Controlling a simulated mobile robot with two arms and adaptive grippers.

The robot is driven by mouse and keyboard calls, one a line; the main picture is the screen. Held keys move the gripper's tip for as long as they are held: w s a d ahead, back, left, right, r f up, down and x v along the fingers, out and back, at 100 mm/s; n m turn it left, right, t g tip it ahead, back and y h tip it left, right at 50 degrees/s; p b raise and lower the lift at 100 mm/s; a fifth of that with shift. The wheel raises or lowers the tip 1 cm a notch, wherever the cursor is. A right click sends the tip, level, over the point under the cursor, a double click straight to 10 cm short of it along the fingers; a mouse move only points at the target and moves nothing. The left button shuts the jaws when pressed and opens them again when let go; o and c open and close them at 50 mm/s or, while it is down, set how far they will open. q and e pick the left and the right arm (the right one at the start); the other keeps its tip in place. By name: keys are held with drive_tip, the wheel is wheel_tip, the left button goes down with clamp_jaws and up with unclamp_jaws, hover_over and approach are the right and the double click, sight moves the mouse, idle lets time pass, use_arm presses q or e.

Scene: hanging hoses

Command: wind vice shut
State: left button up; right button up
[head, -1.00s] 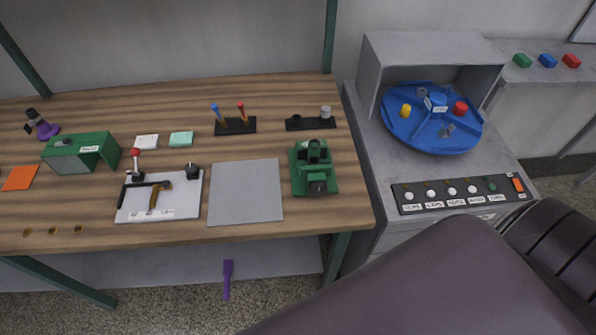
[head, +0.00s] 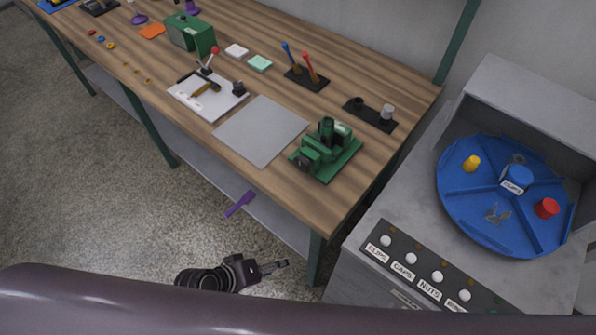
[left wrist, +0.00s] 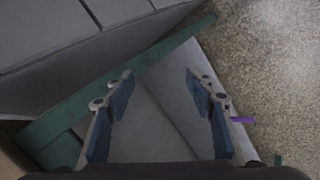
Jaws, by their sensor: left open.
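The green vice (head: 325,150) sits on a green base plate at the right front corner of the wooden bench in the head view. How far its jaws stand apart is too small to tell. My left gripper (head: 284,265) is low in front of the bench, below the bench top and near the right front leg, well apart from the vice. In the left wrist view its fingers (left wrist: 160,85) are spread and empty, with a green beam and grey panels beyond them. The vice does not show in that view. My right gripper is not in view.
A grey plate (head: 262,130) lies left of the vice. A black holder (head: 370,114) stands behind it. The grey cabinet (head: 400,235) with a blue carousel (head: 480,210) stands at right. A purple handle (head: 239,204) juts below the bench. My large arm link crosses the bottom.

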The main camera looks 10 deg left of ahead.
sight(300, 166)
use_arm(q)
drive_tip(key=d+r+n+t+h+b, duration=0.15)
drive_tip(key=d+r+h, duration=0.3)
drive_tip(key=r, duration=0.65)
drive_tip(key=d+r+n+t+h, duration=0.1)
drive_tip(key=d+r+n+h, duration=0.3)
drive_tip(key=r, duration=0.7)
drive_tip(key=w+a+r+n+t, duration=0.2)
drive_tip(key=w+r+n+t, duration=0.3)
drive_tip(key=n, duration=0.5)
drive_tip(key=w+a+f+n+t+y, duration=0.25)
drive_tip(key=w+a+n+y, duration=0.3)
drive_tip(key=n, duration=0.75)
drive_tip(key=shift+m+h, duration=0.25)
drive_tip(key=shift+h, duration=0.25)
drive_tip(key=x, duration=0.1)
drive_tip(key=p+x, duration=0.1)
drive_tip(key=x, duration=0.1)
drive_tip(key=r+x, duration=0.1)
drive_tip(key=x, duration=0.1)
drive_tip(key=shift+d, duration=0.15)
drive_tip(key=shift+w+d+f+p, duration=0.1)
drive_tip(key=shift+w+d+p, duration=0.25)
drive_tip(key=shift+w, duration=0.15)
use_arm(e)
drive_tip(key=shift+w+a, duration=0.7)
use_arm(q)
drive_tip(key=shift+c, duration=0.4)
